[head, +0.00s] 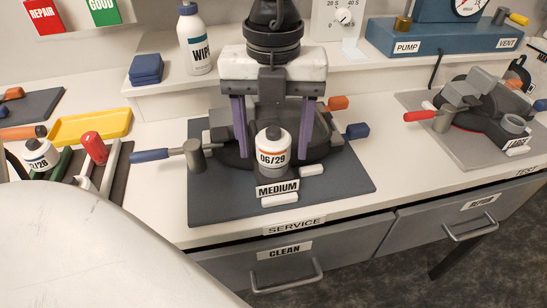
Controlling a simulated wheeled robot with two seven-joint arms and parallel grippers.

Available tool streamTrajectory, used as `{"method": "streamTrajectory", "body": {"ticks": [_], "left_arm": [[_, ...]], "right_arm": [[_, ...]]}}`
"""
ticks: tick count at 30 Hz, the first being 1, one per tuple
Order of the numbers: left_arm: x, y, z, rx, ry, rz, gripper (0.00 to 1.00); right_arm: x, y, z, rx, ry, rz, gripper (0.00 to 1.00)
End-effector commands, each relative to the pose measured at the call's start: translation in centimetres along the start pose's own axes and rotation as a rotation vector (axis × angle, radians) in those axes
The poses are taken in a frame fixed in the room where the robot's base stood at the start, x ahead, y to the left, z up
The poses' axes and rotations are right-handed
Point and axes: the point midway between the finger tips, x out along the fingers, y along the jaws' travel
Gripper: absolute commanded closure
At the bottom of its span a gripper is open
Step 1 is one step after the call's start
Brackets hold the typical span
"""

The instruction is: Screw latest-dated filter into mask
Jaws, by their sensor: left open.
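My left gripper (271,142), with a white body and purple fingers, points down over the mask. It is open; its fingers are on either side of the filter with visible gaps. Another white filter (40,157), its label partly hidden and ending in 28, lies tilted at the left. My right gripper is not in view.
The mask sits on a dark SERVICE mat (215,203) with blue and orange clamp handles. A LARGE mask (477,118) is clamped at the right. A yellow tray (90,127), red-handled tool (94,147), WIPE bottle (194,40) and blue pump box (440,38) stand around.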

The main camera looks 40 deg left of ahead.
Motion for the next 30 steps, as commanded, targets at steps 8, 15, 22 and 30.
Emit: {"method": "streamTrajectory", "body": {"ticks": [8, 15, 22, 30], "left_arm": [[0.0, 0.0, 0.0, 0.000, 0.000, 0.000, 0.38], [0.9, -0.1, 0.1, -0.222, -0.010, -0.002, 0.38], [0.9, 0.0, 0.1, -0.695, -0.009, -0.003, 0.38], [0.3, 0.0, 0.0, -1.130, 0.000, -0.003, 0.38]], "right_arm": [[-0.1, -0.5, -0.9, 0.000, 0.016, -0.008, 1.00], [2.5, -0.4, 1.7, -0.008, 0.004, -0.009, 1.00], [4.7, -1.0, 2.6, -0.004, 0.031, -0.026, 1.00], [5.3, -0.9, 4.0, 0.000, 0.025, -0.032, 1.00]]}}
